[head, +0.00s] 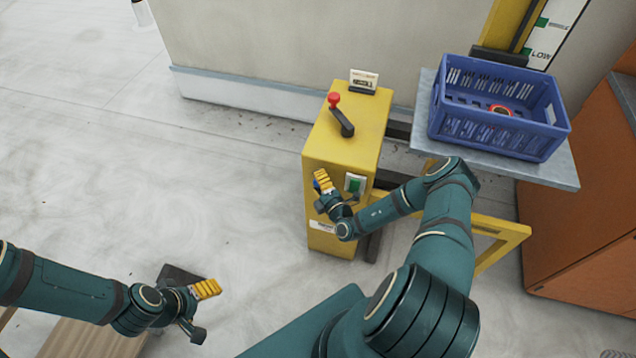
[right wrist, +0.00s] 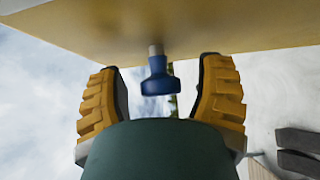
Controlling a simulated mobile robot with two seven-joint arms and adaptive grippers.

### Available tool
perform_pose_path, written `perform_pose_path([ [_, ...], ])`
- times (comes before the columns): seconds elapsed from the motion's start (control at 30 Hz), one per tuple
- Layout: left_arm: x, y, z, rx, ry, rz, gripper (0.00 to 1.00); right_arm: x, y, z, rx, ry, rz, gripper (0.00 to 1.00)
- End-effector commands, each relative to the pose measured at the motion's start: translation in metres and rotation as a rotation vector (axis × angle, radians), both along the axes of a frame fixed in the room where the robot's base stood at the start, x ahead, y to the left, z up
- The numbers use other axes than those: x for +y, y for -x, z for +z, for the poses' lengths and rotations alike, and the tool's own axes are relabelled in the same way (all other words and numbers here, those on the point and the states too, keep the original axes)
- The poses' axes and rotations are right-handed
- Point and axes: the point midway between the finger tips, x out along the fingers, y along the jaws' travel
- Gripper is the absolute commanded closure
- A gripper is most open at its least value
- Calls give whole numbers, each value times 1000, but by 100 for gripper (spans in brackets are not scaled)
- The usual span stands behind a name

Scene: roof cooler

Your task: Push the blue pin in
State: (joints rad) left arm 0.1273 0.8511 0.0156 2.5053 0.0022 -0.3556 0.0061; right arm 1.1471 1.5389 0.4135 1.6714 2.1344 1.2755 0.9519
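The blue pin (right wrist: 158,80) shows in the right wrist view, with a short pale shaft running into the yellow housing (right wrist: 90,30). It sits between the two fingers of my right gripper (right wrist: 160,100), with a gap on each side. My right gripper is open and touches neither side of the pin. In the head view my right gripper (head: 325,190) is at the front face of the yellow lift box (head: 345,135), and a bit of blue shows beside its finger. My left gripper (head: 203,310) is low at the left, its fingers apart and empty.
On the box are a red-knobbed lever (head: 341,116), a small sign (head: 363,80) and a green switch (head: 355,184). A blue crate (head: 545,140) stands on a grey platform (head: 555,178) at the right, near an orange cabinet (head: 590,200).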

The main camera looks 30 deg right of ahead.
Motion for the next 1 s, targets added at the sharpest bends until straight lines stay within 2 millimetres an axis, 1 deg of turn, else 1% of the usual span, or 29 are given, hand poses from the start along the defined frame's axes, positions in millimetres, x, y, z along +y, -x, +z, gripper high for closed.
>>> perform_pose_path([
  [0.23,0,0,0,-1,0,0,27,1,1,0,0,-1,1,33],
  [0.37,0,0,0,-1,0,0,27,1,7,-1,2,-2,1,33],
  [0.47,0,0,0,-1,0,0,27,2,21,-1,2,-2,0,33],
  [0.8,0,0,0,0,0,0,27,7,88,0,2,-2,-1,33],
  [0.9,0,0,0,0,0,0,27,8,103,0,2,-1,-1,33],
  [1.0,0,0,0,0,0,0,27,9,113,0,1,-1,0,33],
])
